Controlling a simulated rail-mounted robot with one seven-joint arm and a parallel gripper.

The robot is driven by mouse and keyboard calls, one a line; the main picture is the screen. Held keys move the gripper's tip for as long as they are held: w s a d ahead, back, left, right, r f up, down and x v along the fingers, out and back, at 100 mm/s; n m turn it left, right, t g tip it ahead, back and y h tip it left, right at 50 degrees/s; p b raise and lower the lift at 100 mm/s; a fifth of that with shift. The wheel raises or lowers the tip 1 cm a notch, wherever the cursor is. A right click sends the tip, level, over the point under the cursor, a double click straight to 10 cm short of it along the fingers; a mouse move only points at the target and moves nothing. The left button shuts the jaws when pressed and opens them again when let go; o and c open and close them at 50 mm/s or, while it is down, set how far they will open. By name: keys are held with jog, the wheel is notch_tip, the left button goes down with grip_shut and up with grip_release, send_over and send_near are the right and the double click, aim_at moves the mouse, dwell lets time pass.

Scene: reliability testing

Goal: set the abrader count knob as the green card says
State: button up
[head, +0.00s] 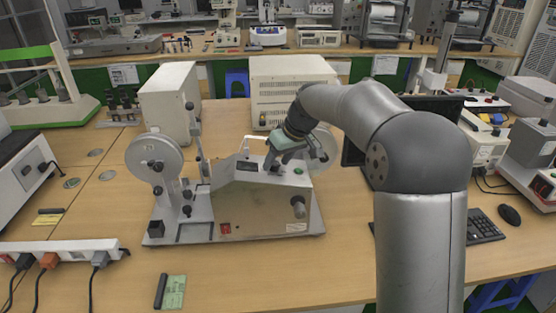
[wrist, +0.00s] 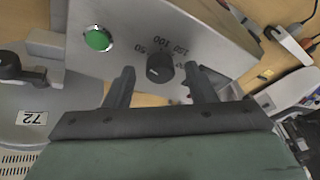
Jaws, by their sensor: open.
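The abrader (head: 262,205) is a grey metal machine with wheels, standing mid-table. In the wrist view its count knob (wrist: 160,68) is black and round, on a grey panel with printed numbers, 50, 100 and 150 among them. My gripper (wrist: 160,75) is open, one finger on each side of the knob; whether either touches it I cannot tell. In the head view my gripper (head: 274,162) is over the machine's top and hides the knob. The green card (head: 173,292) lies flat at the table's front; its writing is too small to read.
A green button (wrist: 98,39) sits on the panel left of the knob. A dark bar (head: 161,291) lies beside the card. A power strip (head: 62,251) is at front left, a keyboard (head: 484,228) at right. Beige boxes (head: 285,88) stand behind the abrader. The front table is mostly clear.

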jog(key=shift+f, duration=0.15)
jog(key=c, duration=1)
jog(key=shift+o, duration=0.2)
jog(key=shift+a+m, duration=0.1)
jog(key=shift+m, duration=0.3)
jog(key=m+p, duration=0.1)
jog(key=m, duration=0.1)
jog(key=m+h+p, duration=0.1)
jog(key=m, duration=0.1)
jog(key=shift+s+a+r+m+t, duration=0.1)
jog(key=shift+a+r+m+t, duration=0.1)
jog(key=shift+m+t, duration=0.15)
jog(key=m+h+p, duration=0.1)
jog(key=m+p, duration=0.1)
jog(key=m, duration=0.2)
jog(key=shift+f+m+h, duration=0.1)
jog(key=shift+m+h, duration=0.15)
jog(key=shift+h, duration=0.05)
